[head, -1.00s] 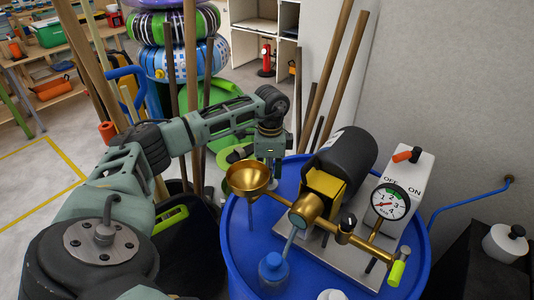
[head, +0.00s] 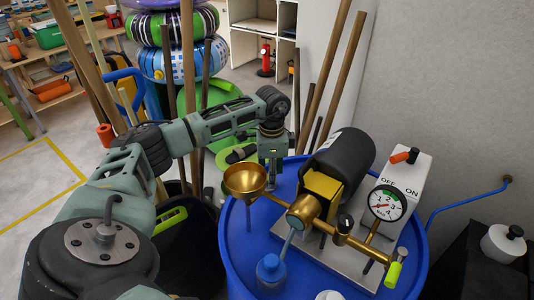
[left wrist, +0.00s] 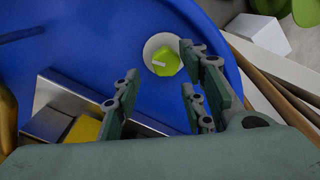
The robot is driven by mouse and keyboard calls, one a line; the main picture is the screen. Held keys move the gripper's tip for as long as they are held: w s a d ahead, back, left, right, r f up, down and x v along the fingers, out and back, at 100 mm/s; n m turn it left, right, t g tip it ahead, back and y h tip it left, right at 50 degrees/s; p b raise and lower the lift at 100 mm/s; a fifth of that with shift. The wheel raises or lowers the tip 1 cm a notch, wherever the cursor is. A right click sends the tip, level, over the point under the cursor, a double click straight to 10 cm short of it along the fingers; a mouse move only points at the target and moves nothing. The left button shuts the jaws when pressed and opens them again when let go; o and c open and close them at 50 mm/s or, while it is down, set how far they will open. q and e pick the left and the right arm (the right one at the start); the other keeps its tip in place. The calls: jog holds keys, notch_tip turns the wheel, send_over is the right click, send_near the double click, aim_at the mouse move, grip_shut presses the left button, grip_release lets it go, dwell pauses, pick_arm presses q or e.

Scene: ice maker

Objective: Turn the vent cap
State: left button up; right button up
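A lime-green faceted cap (left wrist: 167,62) with a white mark sits on a round white base on the blue drum top in the left wrist view; I take it as the vent cap. In the head view it cannot be made out behind my gripper and the brass funnel. My left gripper (left wrist: 158,76) is open and empty. Its fingers point toward the drum top, with the cap showing between and beyond the fingertips; no contact is visible. In the head view my left gripper (head: 271,183) hangs just right of the funnel. My right gripper is not in view.
Wooden poles (head: 330,75) stand behind. A white block (left wrist: 258,33) lies beyond the drum rim.

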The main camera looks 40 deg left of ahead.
pick_arm(q)
notch_tip(320, 180, up, 6)
jog(key=p, duration=0.5)
jog(key=shift+s, duration=0.1)
jog(key=shift+f, duration=0.1)
dwell(0.6)
